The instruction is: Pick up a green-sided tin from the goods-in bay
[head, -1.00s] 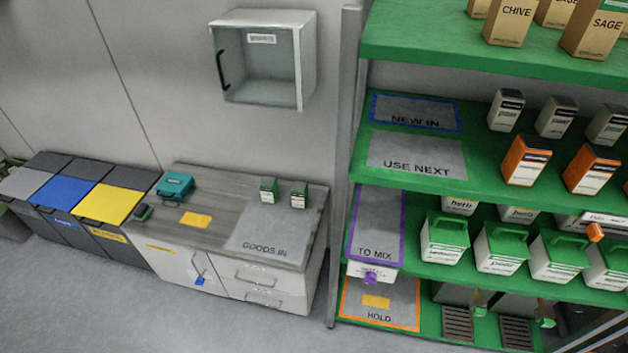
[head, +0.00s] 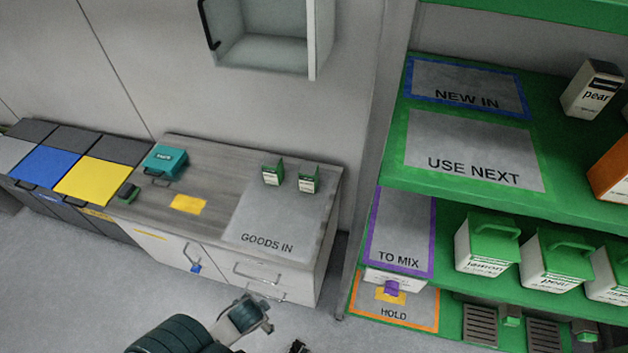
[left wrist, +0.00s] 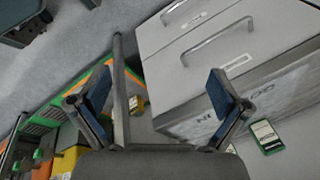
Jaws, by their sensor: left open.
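Two small tins with green sides and white labelled faces, a left tin (head: 273,172) and a right tin (head: 309,178), stand upright and apart at the back of the grey goods-in bay (head: 262,222) on the counter. In the left wrist view one green-edged tin (left wrist: 266,137) shows at the right, beyond the fingers. My left gripper (left wrist: 160,90) is open with nothing between its fingers; it is apart from the tins. In the head view my arm reaches in at the bottom, in front of the cabinet, its fingers mostly cut off. My right gripper is not in view.
The counter (head: 215,165) also holds a teal box (head: 165,160) and a yellow card (head: 188,204). A wall cabinet (head: 262,50) hangs above. A green shelf rack (head: 400,170) stands at the right, bins (head: 90,180) at the left. Drawer handles (left wrist: 210,40) project from the cabinet front.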

